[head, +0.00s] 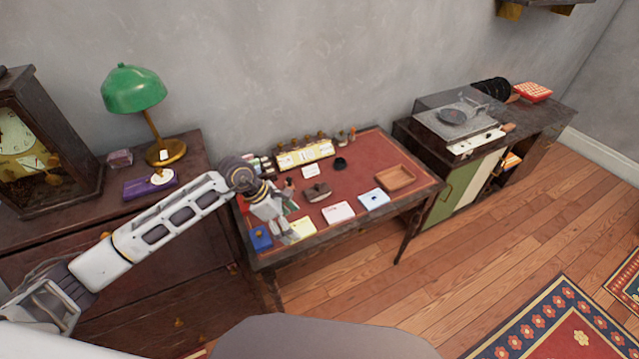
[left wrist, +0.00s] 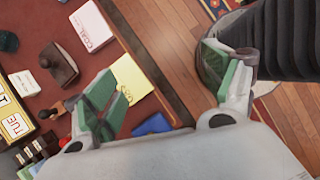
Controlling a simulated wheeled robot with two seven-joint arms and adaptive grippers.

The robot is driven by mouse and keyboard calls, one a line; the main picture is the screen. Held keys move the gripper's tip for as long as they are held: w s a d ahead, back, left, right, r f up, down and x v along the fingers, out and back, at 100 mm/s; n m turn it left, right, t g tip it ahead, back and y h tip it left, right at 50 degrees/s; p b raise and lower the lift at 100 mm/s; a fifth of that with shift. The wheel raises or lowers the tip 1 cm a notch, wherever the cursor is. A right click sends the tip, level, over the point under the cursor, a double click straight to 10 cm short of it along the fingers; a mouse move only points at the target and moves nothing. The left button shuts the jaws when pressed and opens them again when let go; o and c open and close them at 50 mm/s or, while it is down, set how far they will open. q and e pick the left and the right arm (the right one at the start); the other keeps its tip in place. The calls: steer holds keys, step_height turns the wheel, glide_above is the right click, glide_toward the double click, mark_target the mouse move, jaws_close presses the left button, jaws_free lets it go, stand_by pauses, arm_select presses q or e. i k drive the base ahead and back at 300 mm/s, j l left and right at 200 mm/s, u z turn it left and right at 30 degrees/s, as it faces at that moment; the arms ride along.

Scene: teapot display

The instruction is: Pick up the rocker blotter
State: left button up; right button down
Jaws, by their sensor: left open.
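The rocker blotter (head: 317,191) is a dark brown block with a knob on top. It lies on the red desk top near the middle, and it also shows at the upper left of the left wrist view (left wrist: 58,66). My left gripper (head: 287,221) is above the desk's front left part, to the left of the blotter and nearer to me. Its fingers (left wrist: 167,72) are apart with green pads, and nothing is between them. The blotter lies outside the fingers and is not touched. My right gripper is not in view.
A yellow pad (head: 302,229), a blue item (head: 260,238), and a pink-white card box (head: 338,212) lie along the desk's front. A wooden tray (head: 396,178) is at the right. A calendar (head: 304,155) stands behind. A wooden-handled stamp (left wrist: 58,108) lies near the blotter.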

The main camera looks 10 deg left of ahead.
mark_target(318, 192)
steer(key=i, duration=0.85)
